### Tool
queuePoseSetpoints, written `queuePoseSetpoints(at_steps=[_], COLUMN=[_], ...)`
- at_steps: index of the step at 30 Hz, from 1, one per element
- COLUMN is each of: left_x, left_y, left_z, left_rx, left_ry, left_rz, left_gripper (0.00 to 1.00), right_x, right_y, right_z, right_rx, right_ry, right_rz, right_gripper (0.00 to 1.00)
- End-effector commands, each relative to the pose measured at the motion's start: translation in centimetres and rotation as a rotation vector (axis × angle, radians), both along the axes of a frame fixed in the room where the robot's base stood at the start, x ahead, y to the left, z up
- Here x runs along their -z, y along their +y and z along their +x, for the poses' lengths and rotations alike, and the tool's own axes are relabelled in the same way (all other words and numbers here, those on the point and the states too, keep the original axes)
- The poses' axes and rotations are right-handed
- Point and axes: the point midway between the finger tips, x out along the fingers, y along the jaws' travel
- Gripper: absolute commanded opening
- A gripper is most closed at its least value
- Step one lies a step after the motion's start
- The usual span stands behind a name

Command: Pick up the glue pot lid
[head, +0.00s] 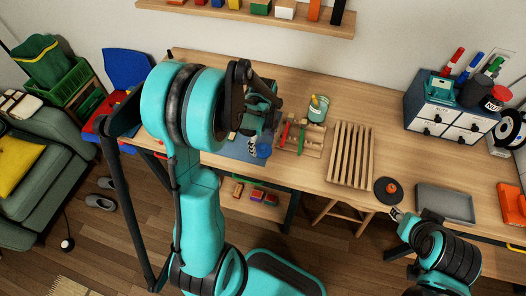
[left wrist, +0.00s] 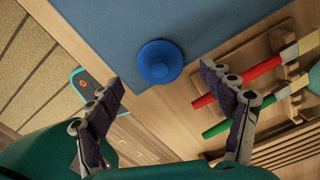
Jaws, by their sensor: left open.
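A round blue lid with a raised knob (left wrist: 159,62) lies at the edge of a blue mat (left wrist: 150,22), partly over bare wood. In the head view the lid (head: 263,150) shows just below my left gripper (head: 262,122). In the left wrist view my left gripper (left wrist: 163,80) is open and empty, its fingers apart on either side below the lid, not touching it. A green pot (head: 317,112) with a yellow-handled tool stands to the right on the bench. My right gripper (head: 397,213) is small and partly hidden near the bench's front edge; its jaws are unclear.
A wooden rack with red and green-handled tools (left wrist: 262,100) lies close right of the lid. A slatted wooden rack (head: 350,155), a dark disc with an orange knob (head: 388,190), a grey tray (head: 445,204) and a drawer unit (head: 445,118) stand farther right.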

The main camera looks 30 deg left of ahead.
Motion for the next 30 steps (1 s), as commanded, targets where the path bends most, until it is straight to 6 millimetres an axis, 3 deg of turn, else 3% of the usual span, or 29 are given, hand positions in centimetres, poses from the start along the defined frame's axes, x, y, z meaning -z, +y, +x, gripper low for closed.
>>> queuePoseSetpoints(at_steps=[1,4,11,12,17,23,30], left_x=[1.3,2.6,2.8,2.8,2.8,2.8,2.9], left_y=[0.1,0.1,0.1,0.1,0.1,0.1,0.0], left_z=[0.0,0.0,0.0,0.0,0.0,0.0,0.0], left_rx=[-0.001,0.0,-0.001,-0.001,-0.001,-0.001,-0.001], left_ry=[0.0,0.0,-0.001,-0.001,-0.001,0.0,-0.001], left_rz=[0.0,0.0,0.0,0.0,0.0,0.0,0.0], left_gripper=[0.81,0.81,0.81,0.78,0.42,0.36,0.35], right_x=[0.8,1.2,1.1,1.1,1.1,1.1,1.1], right_y=[0.0,0.0,0.0,0.0,0.0,0.0,0.0], right_z=[0.0,0.0,0.0,0.0,0.0,0.0,0.0], right_rx=[0.0,0.0,0.0,0.0,0.0,0.0,0.0], right_ry=[0.0,0.0,0.0,0.0,0.0,0.0,0.0], right_rz=[0.0,0.0,0.0,0.0,0.0,0.0,0.0], right_gripper=[0.36,0.36,0.36,0.36,0.36,0.36,0.36])
